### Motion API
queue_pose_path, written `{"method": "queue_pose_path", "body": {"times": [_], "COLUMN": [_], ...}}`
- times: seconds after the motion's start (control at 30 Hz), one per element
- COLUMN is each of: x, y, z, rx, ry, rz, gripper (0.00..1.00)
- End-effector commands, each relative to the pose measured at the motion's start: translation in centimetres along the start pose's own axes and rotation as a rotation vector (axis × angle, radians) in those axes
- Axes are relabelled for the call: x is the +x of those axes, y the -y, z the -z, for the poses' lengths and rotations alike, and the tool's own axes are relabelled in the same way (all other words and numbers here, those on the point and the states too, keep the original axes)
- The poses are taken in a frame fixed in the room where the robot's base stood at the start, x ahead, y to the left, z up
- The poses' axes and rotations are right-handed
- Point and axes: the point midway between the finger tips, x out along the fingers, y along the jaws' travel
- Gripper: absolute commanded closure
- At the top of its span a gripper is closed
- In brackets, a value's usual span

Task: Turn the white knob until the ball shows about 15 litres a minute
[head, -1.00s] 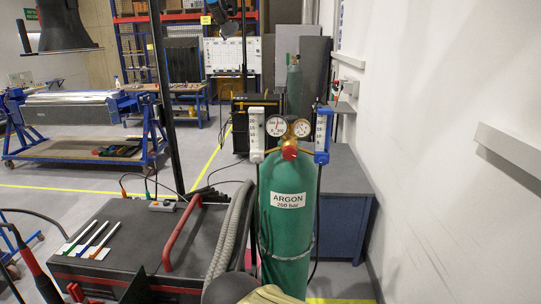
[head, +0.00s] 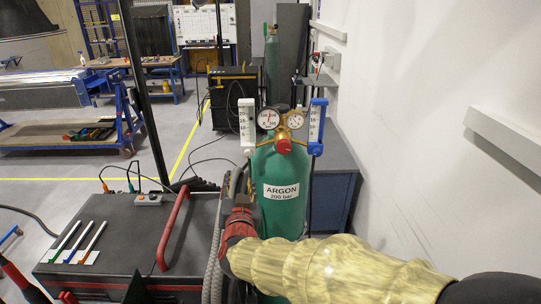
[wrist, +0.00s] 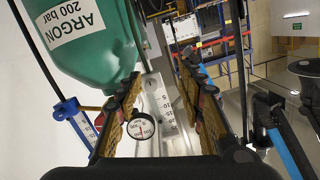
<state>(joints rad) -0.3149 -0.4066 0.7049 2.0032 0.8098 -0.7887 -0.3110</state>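The white flowmeter (head: 246,122) stands upright left of the gauges, with the white knob (head: 248,152) at its lower end. In the wrist view the flowmeter (wrist: 160,98) appears upside down between my fingers, its scale numbers partly visible. The ball is too small to make out. My gripper (wrist: 160,68) is open, with a finger on each side of the flowmeter in that picture; I see no contact. In the head view my gripper (head: 239,200) is below the white knob, left of the green argon cylinder (head: 283,215), and its fingertips are hard to make out.
A blue flowmeter (head: 316,122) stands right of the two round gauges (head: 268,119). The red regulator cap (head: 284,147) sits below them. A grey hose (head: 214,255) and a red handle (head: 172,232) are at the left. The white wall (head: 440,140) bounds the right side.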

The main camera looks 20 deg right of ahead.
Motion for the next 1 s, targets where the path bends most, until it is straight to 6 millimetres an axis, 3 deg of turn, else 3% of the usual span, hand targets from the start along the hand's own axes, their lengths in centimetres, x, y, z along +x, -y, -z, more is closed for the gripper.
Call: {"method": "queue_pose_path", "body": {"times": [0.1, 0.2, 0.37, 0.7, 1.0], "x": [-0.1, -0.1, 1.4, 6.3, 7.5], "y": [-1.2, -1.6, -1.6, -1.9, -1.9], "z": [2.4, 3.4, 3.6, 4.2, 4.4], "rx": [-0.011, -0.027, -0.036, -0.034, -0.035], "ry": [-0.089, -0.124, -0.126, -0.124, -0.124], "rz": [-0.047, -0.061, -0.062, -0.06, -0.058], "gripper": [0.61, 0.61, 0.61, 0.61, 0.61]}}
